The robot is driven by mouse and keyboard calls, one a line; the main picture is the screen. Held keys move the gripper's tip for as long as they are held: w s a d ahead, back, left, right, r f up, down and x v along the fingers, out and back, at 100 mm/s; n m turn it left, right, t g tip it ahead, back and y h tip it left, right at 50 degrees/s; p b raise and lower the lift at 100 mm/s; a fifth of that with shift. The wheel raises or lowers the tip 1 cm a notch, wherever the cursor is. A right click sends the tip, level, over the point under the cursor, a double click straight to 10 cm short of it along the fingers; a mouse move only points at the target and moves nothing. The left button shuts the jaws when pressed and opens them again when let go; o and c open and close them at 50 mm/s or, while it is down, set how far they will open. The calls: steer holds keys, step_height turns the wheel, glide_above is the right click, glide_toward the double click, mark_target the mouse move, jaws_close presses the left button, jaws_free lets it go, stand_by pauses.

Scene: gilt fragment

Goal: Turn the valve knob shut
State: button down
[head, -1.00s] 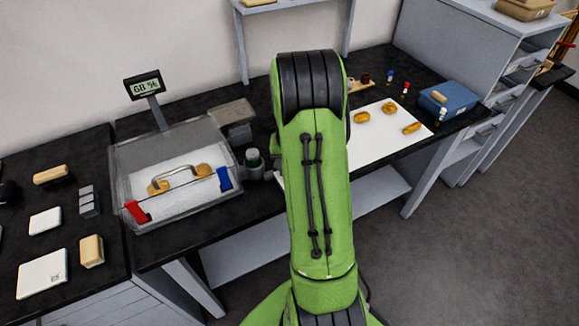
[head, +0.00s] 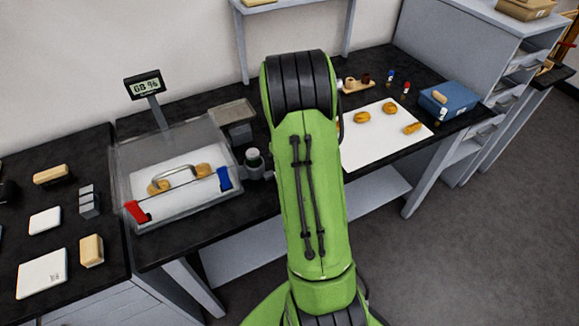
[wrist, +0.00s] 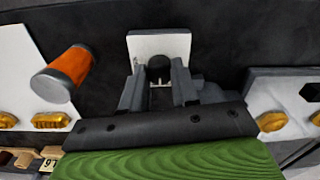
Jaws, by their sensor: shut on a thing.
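In the wrist view my gripper (wrist: 158,88) has its two dark fingers either side of a dark rounded piece (wrist: 158,66), which looks like the valve knob. The fingers are shut on it. Behind it stands a small white plate (wrist: 172,46). The knob's turn angle cannot be read. In the head view my green arm hides the gripper and knob. The clear chamber (head: 170,215) stands left of the arm with gilt fragments inside, and a display (head: 146,86) behind it appears to read 68 %.
A grey jar-like fitting (head: 253,160) stands right of the chamber. A white sheet (head: 375,145) with gilt pieces and a blue box (head: 448,99) lie to the right. An orange cylinder (wrist: 70,66) is left of the gripper. The left table holds several blocks.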

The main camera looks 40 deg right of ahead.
stand_by(0.5)
steer(key=c, duration=0.8)
jaws_free()
steer(key=shift+c, duration=0.2)
steer(key=shift+r, duration=0.15)
step_height(320, 180, up, 16)
steer(key=p, duration=0.3)
steer(key=shift+f, duration=0.2)
steer(key=shift+d, duration=0.1)
steer(key=s+a+r+n+t, duration=0.1)
steer(key=s+a+r, duration=0.25)
steer(key=a, duration=0.45)
steer(key=s+a+r+t, duration=0.2)
steer(key=a+r, duration=0.3)
steer(key=a, duration=0.2)
steer(key=s+a+f+t, duration=0.1)
steer(key=s+a+t, duration=0.1)
steer(key=s+a, duration=0.6)
steer(key=shift+s+a+f+n+t, duration=0.2)
steer(key=shift+s+n+t, duration=0.1)
steer(key=shift+s, duration=0.9)
